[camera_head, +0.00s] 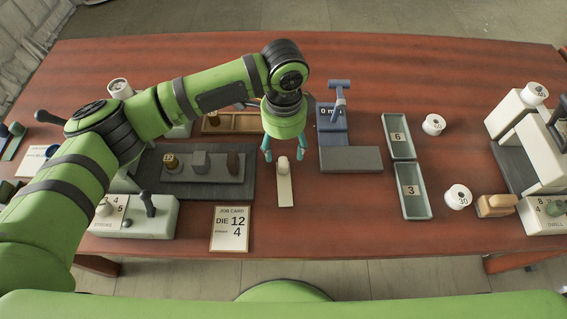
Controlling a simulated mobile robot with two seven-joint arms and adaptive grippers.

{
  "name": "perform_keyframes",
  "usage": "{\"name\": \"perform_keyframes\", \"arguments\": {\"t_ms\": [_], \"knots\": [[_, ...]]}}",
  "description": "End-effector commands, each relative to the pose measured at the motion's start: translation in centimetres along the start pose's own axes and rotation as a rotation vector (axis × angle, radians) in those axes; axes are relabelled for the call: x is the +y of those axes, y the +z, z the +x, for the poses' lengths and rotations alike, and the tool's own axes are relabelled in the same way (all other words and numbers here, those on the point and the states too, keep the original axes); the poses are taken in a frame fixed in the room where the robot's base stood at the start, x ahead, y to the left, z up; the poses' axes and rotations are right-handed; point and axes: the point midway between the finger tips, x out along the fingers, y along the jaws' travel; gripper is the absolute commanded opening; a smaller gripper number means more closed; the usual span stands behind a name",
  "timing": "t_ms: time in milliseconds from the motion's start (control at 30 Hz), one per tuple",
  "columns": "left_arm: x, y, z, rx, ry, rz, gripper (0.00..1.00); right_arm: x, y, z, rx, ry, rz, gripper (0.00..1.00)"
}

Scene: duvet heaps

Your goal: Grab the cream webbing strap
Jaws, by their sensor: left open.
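The cream webbing strap (285,190) lies on the wooden table near the middle, a narrow pale strip running toward the front edge. A small whitish rounded piece (283,166) shows at its far end; I cannot tell whether it is part of the strap. My left gripper (283,155) points down over that far end. Its teal fingers are apart, one on each side, and nothing is held. I cannot tell the exact height of the fingertips. My right gripper is not in view.
A dark base with a grey block (200,160) stands left of the strap. A blue device with a grey plate (350,159) is close on the right. A job card (230,229) lies front left. Trays (413,191) and white spools (433,124) are farther right. Table front of the strap is clear.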

Motion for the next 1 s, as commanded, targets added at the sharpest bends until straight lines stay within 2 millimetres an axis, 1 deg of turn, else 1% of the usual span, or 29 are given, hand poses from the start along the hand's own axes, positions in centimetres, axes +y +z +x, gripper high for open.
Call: {"name": "perform_keyframes", "arguments": {"t_ms": [33, 67, 200, 267, 467, 500, 600, 733, 900, 967, 1000], "knots": [[0.0, 0.0, 0.9, 0.001, 0.000, 0.001, 0.63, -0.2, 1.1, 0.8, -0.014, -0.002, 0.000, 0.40], [0.0, 0.0, 1.1, 0.000, 0.000, 0.000, 0.63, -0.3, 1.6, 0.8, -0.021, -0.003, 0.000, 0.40], [0.0, 0.0, 2.1, 0.000, 0.001, 0.000, 0.63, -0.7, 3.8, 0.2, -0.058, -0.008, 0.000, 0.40], [0.0, 0.0, 2.7, 0.000, 0.001, 0.000, 0.63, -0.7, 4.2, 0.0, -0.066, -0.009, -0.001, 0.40], [-0.1, 0.2, 5.5, -0.001, 0.002, -0.002, 0.63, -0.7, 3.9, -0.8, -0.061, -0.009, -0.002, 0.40], [-0.1, 0.2, 6.2, -0.001, 0.001, 0.000, 0.63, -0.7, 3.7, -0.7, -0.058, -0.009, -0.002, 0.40], [-0.2, 0.2, 7.3, 0.000, 0.000, 0.000, 0.63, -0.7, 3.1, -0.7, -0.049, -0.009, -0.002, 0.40], [-0.1, 0.1, 7.8, 0.001, -0.001, 0.001, 0.63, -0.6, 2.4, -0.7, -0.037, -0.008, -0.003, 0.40], [-0.1, 0.1, 7.8, 0.001, -0.001, 0.001, 0.63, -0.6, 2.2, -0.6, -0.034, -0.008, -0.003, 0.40], [-0.1, 0.1, 7.8, 0.001, -0.001, 0.001, 0.39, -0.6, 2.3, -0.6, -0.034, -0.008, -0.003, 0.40], [-0.1, 0.1, 7.8, 0.001, -0.001, 0.001, 0.23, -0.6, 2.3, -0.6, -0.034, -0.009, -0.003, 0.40]]}}
